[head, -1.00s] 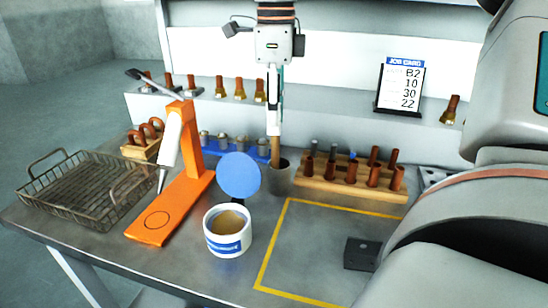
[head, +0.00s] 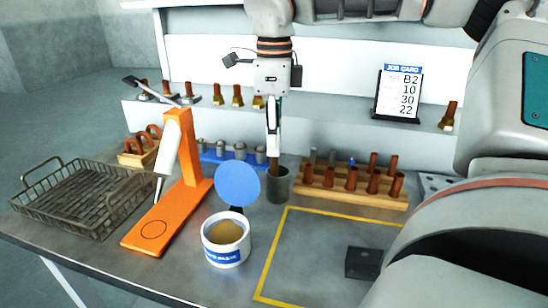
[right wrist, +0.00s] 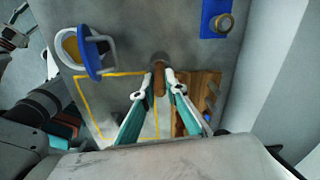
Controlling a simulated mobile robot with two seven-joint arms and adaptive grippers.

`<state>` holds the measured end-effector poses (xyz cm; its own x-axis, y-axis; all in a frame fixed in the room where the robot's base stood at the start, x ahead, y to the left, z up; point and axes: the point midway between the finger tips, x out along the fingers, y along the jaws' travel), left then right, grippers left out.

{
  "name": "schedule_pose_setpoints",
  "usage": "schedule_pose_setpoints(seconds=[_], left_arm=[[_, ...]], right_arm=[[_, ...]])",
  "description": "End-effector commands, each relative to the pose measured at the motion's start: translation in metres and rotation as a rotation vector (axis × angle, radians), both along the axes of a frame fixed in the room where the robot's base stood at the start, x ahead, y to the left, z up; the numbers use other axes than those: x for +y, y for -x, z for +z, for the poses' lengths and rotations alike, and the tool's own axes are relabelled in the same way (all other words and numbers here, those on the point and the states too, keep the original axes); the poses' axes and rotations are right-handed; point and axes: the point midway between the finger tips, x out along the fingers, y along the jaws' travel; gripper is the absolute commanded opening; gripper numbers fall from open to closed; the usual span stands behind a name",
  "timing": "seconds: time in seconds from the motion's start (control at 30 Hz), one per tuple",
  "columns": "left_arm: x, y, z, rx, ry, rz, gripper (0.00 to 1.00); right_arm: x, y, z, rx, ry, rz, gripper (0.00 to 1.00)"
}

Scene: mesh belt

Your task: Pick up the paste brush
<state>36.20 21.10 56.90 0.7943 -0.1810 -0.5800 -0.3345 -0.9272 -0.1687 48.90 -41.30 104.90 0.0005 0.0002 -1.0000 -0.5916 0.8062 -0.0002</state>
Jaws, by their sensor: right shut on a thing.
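The paste brush (head: 275,168) stands in a dark grey cup (head: 279,188) at the middle of the bench. Only a short brown piece of its handle shows below my fingers in the head view; its lower end is hidden in the cup. My right gripper (head: 273,154) points down over the cup and is shut on the brush handle. In the right wrist view the brown handle (right wrist: 159,84) lies between the two fingertips. My left gripper is not in view.
A white paste pot (head: 226,250) with its blue lid (head: 238,183) raised stands in front of the cup. A wooden rack (head: 335,190) of copper pieces is close on the right. An orange stand (head: 180,205) and wire basket (head: 70,205) are left. The yellow-outlined area is mostly clear.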

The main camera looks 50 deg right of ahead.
Motion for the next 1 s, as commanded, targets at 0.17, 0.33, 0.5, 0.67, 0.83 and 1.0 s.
schedule_pose_setpoints(seconds=[0.17,0.33,0.5,0.67,0.83,1.0], left_arm=[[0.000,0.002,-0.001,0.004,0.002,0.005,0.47],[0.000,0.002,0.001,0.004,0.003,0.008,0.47],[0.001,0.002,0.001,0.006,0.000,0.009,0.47],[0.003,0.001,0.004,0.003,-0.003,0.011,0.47],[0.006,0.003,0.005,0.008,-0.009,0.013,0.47],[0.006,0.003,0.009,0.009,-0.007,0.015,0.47]], right_arm=[[0.000,0.000,0.004,-0.002,0.001,0.000,0.00],[0.000,0.000,0.020,-0.003,0.001,-0.002,0.00],[0.000,0.000,0.049,-0.005,0.003,-0.002,0.00],[0.000,0.000,0.084,-0.008,0.004,-0.003,0.00],[0.000,0.001,0.125,-0.008,0.003,-0.003,0.00],[0.000,0.001,0.164,-0.006,0.003,-0.003,0.00]])
